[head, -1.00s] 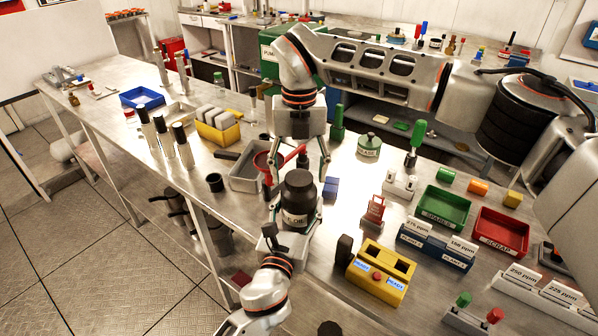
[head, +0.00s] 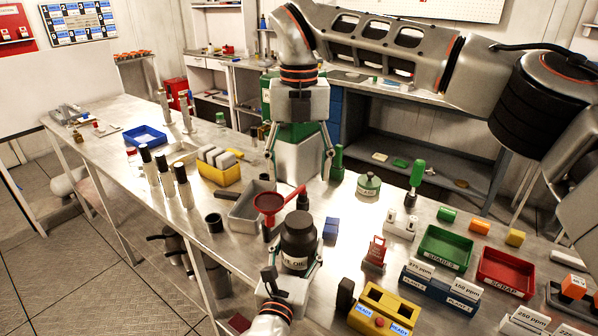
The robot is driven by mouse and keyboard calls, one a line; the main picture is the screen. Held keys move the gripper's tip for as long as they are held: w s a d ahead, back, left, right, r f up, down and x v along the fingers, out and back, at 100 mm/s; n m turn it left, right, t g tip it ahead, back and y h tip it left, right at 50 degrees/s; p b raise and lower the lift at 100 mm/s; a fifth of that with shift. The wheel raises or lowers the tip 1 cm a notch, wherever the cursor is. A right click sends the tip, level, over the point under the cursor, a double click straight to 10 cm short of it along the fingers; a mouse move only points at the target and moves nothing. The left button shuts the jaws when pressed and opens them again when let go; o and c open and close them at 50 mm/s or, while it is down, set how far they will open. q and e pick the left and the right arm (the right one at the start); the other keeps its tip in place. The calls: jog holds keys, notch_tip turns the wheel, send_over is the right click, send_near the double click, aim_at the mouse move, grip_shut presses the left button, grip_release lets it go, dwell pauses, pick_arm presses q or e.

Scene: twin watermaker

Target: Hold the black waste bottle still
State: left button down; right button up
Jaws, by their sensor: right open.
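The black waste bottle (head: 298,243) stands upright on the steel bench, with a pale label reading partly "OIL" on its front. My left gripper (head: 292,268) is at the bottle's near side, low in the picture, with a finger along each side of it. It looks shut on the bottle, though the bottle hides part of the fingers. My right gripper (head: 300,178) hangs above and behind the bottle, fingers spread and empty, clear of it.
A red funnel (head: 268,204) sits over a grey tray (head: 243,212) just left of the bottle. A black cup (head: 214,223) is further left. A blue block (head: 331,229), a red stand (head: 375,252) and a yellow box (head: 383,312) are to the right.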

pick_arm(q)
jog(key=c, duration=0.7)
grip_release()
jog(key=shift+o, duration=0.2)
jog(key=v, duration=1.2)
